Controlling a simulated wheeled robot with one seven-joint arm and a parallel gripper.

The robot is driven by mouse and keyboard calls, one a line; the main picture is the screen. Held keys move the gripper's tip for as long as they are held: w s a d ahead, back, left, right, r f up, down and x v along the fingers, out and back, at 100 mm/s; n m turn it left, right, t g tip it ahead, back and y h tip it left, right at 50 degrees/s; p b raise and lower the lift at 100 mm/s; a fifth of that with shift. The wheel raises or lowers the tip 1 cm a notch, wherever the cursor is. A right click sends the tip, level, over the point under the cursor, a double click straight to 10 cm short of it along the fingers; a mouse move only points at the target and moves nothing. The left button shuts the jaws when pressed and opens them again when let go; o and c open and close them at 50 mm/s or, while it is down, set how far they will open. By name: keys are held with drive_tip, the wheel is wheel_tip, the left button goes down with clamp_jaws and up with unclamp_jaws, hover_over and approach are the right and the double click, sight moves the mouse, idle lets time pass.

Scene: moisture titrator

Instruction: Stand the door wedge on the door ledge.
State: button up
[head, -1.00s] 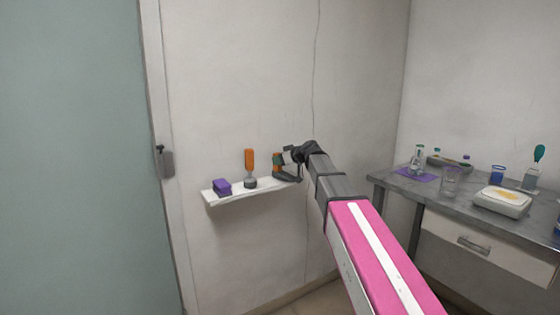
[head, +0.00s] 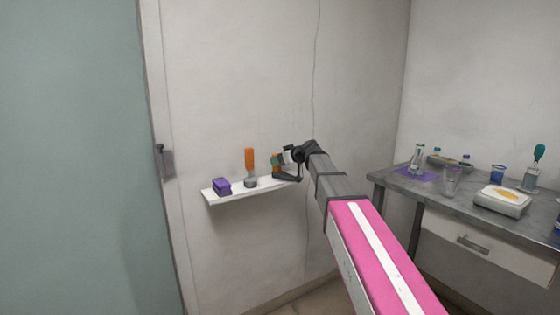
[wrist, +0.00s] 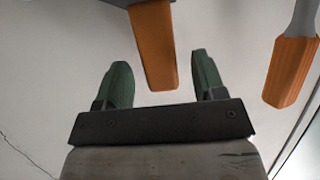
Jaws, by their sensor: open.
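The white door ledge (head: 230,195) is fixed to the wall beside the door. An orange wedge-shaped piece, which I take for the door wedge (head: 275,159), is upright at the ledge's right end, partly hidden by my gripper (head: 281,165). In the wrist view the wedge (wrist: 157,50) shows as a tapered orange body with a grey part at the top edge. It lies between the green fingertips of my open gripper (wrist: 160,82), with gaps on both sides. Whether its base touches the ledge is hard to see.
An orange-handled tool with a grey neck (head: 249,160) stands left of the wedge; it also shows in the wrist view (wrist: 290,72). A purple block (head: 221,186) lies at the ledge's left end. A bench (head: 440,192) with glassware and a balance (head: 501,201) stands right.

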drive_tip(key=shift+s+r, duration=0.1)
drive_tip(key=shift+v, duration=3.95)
drive_tip(key=v, duration=1)
drive_tip(key=shift+s+d, duration=0.2)
drive_tip(key=shift+d, duration=0.1)
